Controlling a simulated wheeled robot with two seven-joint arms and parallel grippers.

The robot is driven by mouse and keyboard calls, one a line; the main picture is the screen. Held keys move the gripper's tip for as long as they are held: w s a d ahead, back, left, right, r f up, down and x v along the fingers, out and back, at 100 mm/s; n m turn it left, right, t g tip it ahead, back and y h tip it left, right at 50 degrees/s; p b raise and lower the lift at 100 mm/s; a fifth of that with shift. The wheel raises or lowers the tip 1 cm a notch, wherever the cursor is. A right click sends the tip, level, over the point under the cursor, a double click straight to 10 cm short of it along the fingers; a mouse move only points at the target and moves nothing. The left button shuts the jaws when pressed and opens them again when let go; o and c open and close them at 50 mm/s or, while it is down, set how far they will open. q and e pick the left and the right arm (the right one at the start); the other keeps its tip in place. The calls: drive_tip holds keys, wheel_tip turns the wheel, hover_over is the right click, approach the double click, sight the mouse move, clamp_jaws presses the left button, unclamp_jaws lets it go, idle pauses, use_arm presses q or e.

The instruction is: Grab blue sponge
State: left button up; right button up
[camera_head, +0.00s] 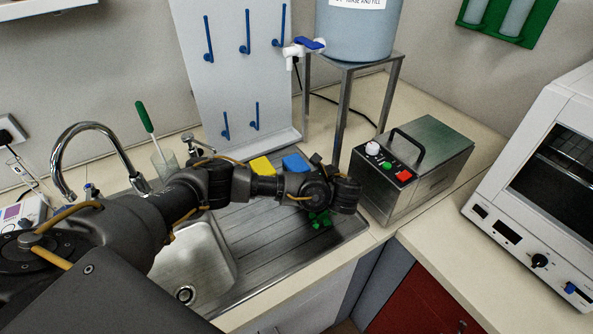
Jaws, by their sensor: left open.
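The blue sponge (295,163) lies at the back of the sink's drainboard, right of a yellow sponge (262,166). My left arm reaches across the sink from the left and covers the front of both sponges' surroundings. My left gripper (320,219) is open over the ribbed drainboard, in front and to the right of the blue sponge, apart from it. Its wrist hides most of it; small green parts that look like its fingertips show below. My right gripper is not in view.
The steel sink (200,262) and its tap (88,128) are at left. A peg board (235,75) and a stand with a water tank (357,30) rise behind. A metal box with a handle (425,160) stands right of the drainboard. A white oven (545,180) is far right.

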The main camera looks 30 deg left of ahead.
sight(299, 168)
use_arm(q)
drive_tip(key=shift+w+a+p, duration=0.35)
drive_tip(key=shift+a+p, duration=0.3)
drive_tip(key=shift+p, duration=0.15)
drive_tip(key=shift+f+x, duration=0.2)
drive_tip(key=shift+x, duration=0.85)
drive_tip(key=shift+a+f, duration=0.1)
drive_tip(key=shift+f, duration=0.05)
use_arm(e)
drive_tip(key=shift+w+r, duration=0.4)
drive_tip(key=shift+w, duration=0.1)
use_arm(q)
drive_tip(key=shift+c, duration=0.5)
drive_tip(key=c, duration=0.9)
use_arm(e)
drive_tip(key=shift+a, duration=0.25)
